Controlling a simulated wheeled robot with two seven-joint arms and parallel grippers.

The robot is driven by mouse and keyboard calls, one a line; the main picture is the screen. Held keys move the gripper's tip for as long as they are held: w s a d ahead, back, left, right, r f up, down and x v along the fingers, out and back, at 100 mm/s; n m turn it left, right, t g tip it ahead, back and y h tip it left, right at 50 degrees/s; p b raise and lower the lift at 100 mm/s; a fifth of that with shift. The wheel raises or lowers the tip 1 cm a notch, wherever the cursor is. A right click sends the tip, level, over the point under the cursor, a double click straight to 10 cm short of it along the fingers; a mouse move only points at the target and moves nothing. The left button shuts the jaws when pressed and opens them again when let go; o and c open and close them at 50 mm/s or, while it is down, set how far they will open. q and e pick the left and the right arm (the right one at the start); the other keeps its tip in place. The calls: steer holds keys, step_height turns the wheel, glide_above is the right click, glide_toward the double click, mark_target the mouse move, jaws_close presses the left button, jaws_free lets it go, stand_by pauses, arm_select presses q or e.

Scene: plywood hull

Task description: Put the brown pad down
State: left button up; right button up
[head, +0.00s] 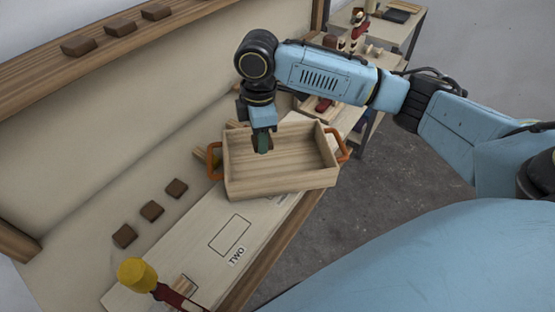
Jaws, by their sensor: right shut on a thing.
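My right gripper (262,143) reaches down over the wooden tray (280,185), near its back left wall. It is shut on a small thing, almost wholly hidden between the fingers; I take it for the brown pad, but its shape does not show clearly. The tray has orange handles at both ends and stands on the bench, with no pad visible on the visible part of its floor. Several other brown pads are in view: a row on the bench (152,210) and a row on the upper wooden ledge (78,46). My left gripper is not in view.
A pale board (190,255) with an empty outlined rectangle and the label TWO lies in front of the tray. A yellow-headed tool (135,273) lies at the lower left. Another bench (400,30) with objects stands at the back right. Grey floor lies to the right.

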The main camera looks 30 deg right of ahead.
steer(key=n, duration=0.2)
steer(key=d+n, duration=0.1)
steer(key=n, duration=0.1)
steer(key=shift+w+d+f+p, duration=0.1)
steer(key=shift+w+f+p, duration=0.05)
steer(key=shift+w+p, duration=0.2)
steer(key=n, duration=0.2)
steer(key=d+n, duration=0.1)
steer(key=shift+w+d+f+n+p, duration=0.15)
steer(key=shift+f+n+p, duration=0.1)
steer(key=shift+n+p, duration=0.15)
steer(key=d+n, duration=0.1)
steer(key=n, duration=0.3)
steer(key=n+p, duration=0.1)
steer(key=n, duration=0.4)
glide_toward(278, 165)
steer(key=f, duration=0.6)
steer(key=shift+w+a+f, duration=0.1)
steer(key=shift+a+f, duration=0.15)
steer(key=shift+f, duration=0.15)
steer(key=o, duration=1)
steer(key=shift+o, duration=0.2)
